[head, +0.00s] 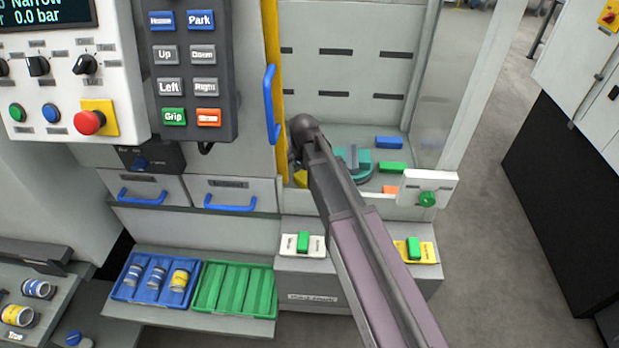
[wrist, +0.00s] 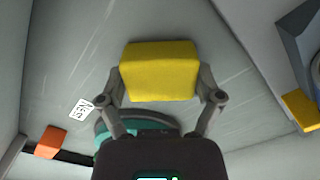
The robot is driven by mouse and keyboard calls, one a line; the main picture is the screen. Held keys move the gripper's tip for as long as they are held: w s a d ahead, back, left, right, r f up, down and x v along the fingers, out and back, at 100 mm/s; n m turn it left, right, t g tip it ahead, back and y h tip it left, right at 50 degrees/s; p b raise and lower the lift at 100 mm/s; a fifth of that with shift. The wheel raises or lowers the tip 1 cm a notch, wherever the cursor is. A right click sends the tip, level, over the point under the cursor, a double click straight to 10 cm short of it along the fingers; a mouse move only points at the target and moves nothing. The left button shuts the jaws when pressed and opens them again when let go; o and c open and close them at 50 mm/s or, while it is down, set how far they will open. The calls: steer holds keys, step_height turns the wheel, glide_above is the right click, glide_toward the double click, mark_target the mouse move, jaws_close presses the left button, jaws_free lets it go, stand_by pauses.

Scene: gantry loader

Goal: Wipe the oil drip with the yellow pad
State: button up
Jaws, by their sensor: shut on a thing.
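The yellow pad (wrist: 160,72) sits between the two fingers of my gripper (wrist: 159,88) in the wrist view, and the fingers are shut on its sides. A light grey, scuffed surface lies beyond the pad; I cannot tell whether the pad touches it. In the head view my arm reaches into the loader bay and hides my gripper. A bit of yellow (head: 300,178) shows beside the arm there; I cannot tell if it is the pad. I cannot make out the oil drip in either view.
A teal round fixture (head: 352,165) stands in the bay, near blue (head: 388,142), green (head: 393,167) and orange (head: 390,189) blocks. A yellow post with a blue handle (head: 270,104) borders the bay's left. A clear panel (head: 440,110) stands at its right.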

mark_target(298, 175)
steer(key=shift+w+a, duration=0.15)
steer(key=shift+a, duration=0.8)
steer(key=shift+r, duration=0.15)
steer(key=shift+r+p, duration=2.95)
steer(key=shift+p, duration=0.15)
steer(key=shift+r, duration=0.1)
steer(key=shift+r+p, duration=1.4)
steer(key=shift+p, duration=0.1)
steer(key=shift+w+d, duration=0.1)
steer(key=w+d+r+n+p, duration=0.1)
steer(key=w+d+n, duration=0.3)
steer(key=w+n, duration=0.3)
steer(key=shift+w+n, duration=0.15)
steer(key=shift+n, duration=0.25)
